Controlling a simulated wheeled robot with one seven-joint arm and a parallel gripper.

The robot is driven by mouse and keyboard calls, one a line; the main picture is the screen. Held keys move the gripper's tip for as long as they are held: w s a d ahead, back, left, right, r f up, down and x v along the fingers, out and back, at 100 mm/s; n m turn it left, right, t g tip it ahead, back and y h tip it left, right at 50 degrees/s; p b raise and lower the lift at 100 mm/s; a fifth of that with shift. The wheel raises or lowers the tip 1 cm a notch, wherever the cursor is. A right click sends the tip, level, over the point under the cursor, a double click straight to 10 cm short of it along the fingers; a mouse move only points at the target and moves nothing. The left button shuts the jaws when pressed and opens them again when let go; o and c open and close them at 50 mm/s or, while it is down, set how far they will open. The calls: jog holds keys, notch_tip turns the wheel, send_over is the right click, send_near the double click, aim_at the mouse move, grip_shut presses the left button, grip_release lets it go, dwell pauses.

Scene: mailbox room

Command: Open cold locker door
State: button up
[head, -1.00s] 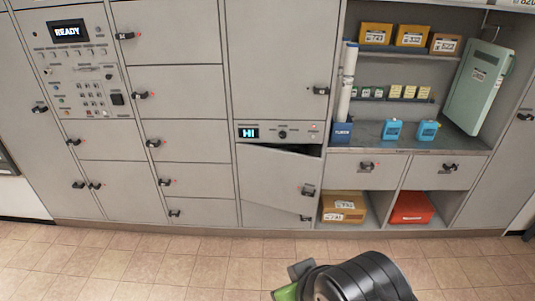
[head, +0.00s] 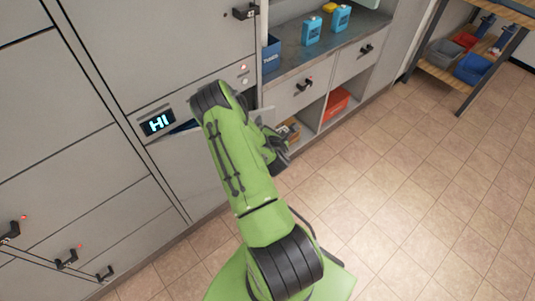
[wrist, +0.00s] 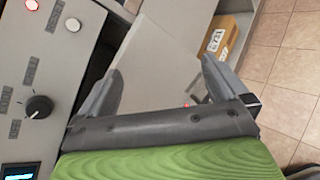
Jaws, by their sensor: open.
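The cold locker door (head: 187,180) is the grey door below the panel with the lit "HI" display (head: 158,122). It stands ajar, with a dark gap under the panel. My green arm covers its right part, and its handle is not clear. In the wrist view the door (wrist: 155,75) shows as a grey slab between my fingers, with a dark gap on its left. My gripper (wrist: 161,67) is open, its two grey fingers spread across the door's top edge region. I cannot tell whether they touch it. The gripper (head: 268,135) is partly hidden behind my arm in the head view.
The control panel with a black knob (wrist: 38,106) is close on the left. Drawers (head: 300,92) and an open shelf with a red box (head: 336,103) are to the right. A shelving rack (head: 470,65) stands farther right. The tiled floor (head: 400,190) is clear.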

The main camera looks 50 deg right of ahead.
jog(key=s+a+f+n+t+y+b, duration=0.1)
jog(key=s+a+f+n+t+y, duration=0.3)
jog(key=s+f+n, duration=0.65)
jog(key=shift+n+g+h, duration=0.25)
jog(key=shift+g+h, duration=0.05)
jog(key=shift+g, duration=0.3)
jog(key=b+x, duration=0.1)
jog(key=x, duration=0.4)
jog(key=a+f+b+x, duration=0.1)
jog(key=b+x, duration=0.1)
jog(key=x, duration=0.4)
jog(key=b+x, duration=0.1)
jog(key=x, duration=0.5)
jog(key=shift+a+f+b, duration=0.25)
jog(key=shift+a+b, duration=0.05)
jog(key=c, duration=1.3)
jog(key=shift+c, duration=0.5)
